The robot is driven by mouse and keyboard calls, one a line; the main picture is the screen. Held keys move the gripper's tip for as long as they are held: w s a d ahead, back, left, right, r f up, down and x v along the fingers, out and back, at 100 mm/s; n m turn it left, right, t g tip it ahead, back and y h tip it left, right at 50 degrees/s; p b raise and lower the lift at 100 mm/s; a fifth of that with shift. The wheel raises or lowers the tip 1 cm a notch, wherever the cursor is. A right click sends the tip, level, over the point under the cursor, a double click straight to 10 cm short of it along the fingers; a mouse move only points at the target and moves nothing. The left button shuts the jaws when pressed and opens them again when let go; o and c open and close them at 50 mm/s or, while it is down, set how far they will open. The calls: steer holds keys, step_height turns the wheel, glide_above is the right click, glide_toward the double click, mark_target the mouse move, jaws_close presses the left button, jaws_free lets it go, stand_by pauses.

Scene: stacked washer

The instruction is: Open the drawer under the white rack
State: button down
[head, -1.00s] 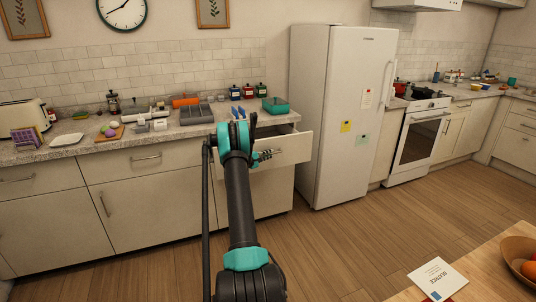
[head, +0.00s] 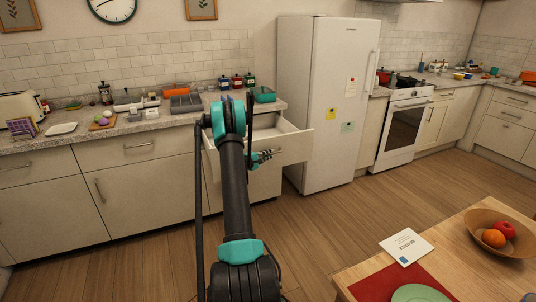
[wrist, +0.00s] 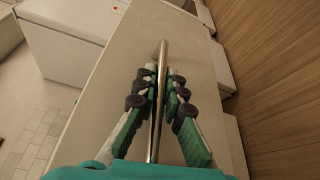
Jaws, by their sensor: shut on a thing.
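The pale drawer (head: 294,149) below the counter stands well open, and its white, empty-looking inside shows in the head view. My gripper (head: 268,155) is at the drawer front. In the wrist view, my gripper (wrist: 162,78) is shut on the drawer's metal bar handle (wrist: 157,135), with fingers on both sides of the bar. The drawer front (wrist: 120,75) fills the middle of the wrist view. My arm hides part of the drawer and the counter above it. I cannot make out the white rack clearly; it may be behind my arm.
The fridge (head: 322,110) stands just right of the open drawer. A teal bin (head: 264,96) and a grey tray (head: 186,103) sit on the counter. A wooden table (head: 455,245) with a fruit bowl (head: 485,222) is at the lower right. The floor between is clear.

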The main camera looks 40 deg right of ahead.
steer(key=shift+a, duration=0.1)
steer(key=c, duration=1.6)
jaws_free()
steer(key=s+a, duration=0.2)
steer(key=a, duration=0.9)
steer(key=shift+a+r, duration=0.4)
steer(key=shift+r, duration=0.05)
